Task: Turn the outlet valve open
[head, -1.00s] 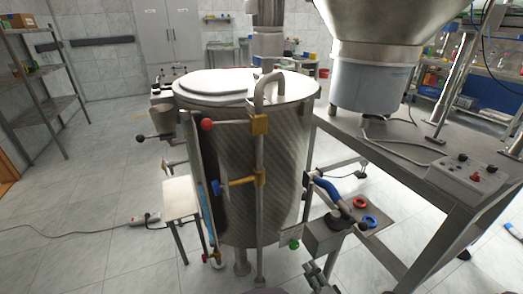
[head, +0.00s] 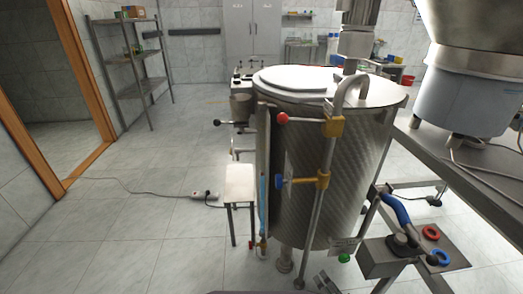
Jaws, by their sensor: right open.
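A large steel tank (head: 338,170) stands right of centre with a vertical pipe on its front. On the pipe are an upper yellow valve body (head: 333,126) with a red-knobbed lever (head: 282,118) and a lower yellow valve body (head: 322,180) with a blue-ended lever (head: 280,183). Both levers point left. A green knob (head: 344,258) and a small red-handled fitting (head: 252,243) sit low on the tank. I cannot tell which of these is the outlet valve. My left gripper is out of view.
A small stand (head: 240,183) is left of the tank. A metal table (head: 465,175) with a hopper is at the right, and a box with red and blue rings (head: 420,250) is below it. A cable with a plug (head: 205,194) lies on the floor.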

